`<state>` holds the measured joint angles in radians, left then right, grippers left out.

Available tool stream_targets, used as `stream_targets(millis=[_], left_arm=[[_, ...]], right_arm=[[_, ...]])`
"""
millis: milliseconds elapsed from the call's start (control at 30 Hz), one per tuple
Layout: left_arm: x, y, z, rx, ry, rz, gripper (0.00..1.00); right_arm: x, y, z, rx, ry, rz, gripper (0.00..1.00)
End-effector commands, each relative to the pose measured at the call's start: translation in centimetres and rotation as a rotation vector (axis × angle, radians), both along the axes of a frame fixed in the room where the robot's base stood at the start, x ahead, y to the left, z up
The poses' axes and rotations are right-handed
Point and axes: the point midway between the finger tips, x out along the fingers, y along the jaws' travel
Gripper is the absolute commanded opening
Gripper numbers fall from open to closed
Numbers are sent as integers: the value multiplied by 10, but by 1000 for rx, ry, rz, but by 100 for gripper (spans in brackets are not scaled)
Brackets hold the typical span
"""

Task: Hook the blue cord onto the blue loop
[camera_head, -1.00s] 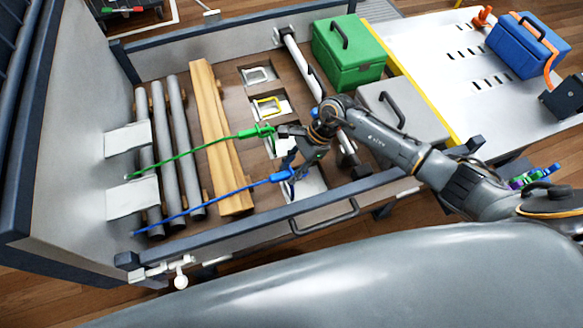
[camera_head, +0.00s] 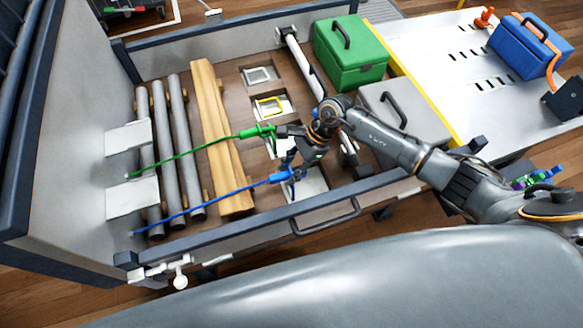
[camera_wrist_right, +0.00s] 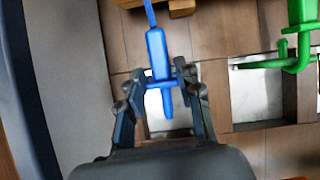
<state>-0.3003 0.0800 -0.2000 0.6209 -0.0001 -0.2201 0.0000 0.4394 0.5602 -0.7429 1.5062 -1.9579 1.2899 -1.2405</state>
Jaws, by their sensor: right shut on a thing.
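The blue cord (camera_head: 200,208) runs taut from the wall at the left, across the pipes and the wooden beam, to its blue hook end (camera_head: 281,176). My right gripper (camera_wrist_right: 160,92) is shut on this blue hook end (camera_wrist_right: 156,55), which sits between the fingers in the right wrist view. It is held above a pale plate (camera_head: 308,186) in the truck bed floor. No blue loop can be made out clearly; the gripper and hook cover part of that plate. My left gripper is not in view.
A green cord's hook (camera_head: 258,131) lies close beside my right gripper; it also shows in the right wrist view (camera_wrist_right: 302,25). A yellow loop (camera_head: 268,106) and a white loop (camera_head: 258,75) are farther back. The bed's side rail (camera_head: 320,202) runs along the near side.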

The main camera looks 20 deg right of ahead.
Motion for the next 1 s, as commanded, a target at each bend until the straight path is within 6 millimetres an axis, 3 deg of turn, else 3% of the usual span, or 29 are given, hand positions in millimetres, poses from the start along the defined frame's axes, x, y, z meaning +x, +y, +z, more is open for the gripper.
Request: stream_targets(millis=[533,1000], left_arm=[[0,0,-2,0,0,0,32],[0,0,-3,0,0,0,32]], right_arm=[[0,17,-1,-4,-1,-1,0],[-1,21,0,-4,-1,-1,0]])
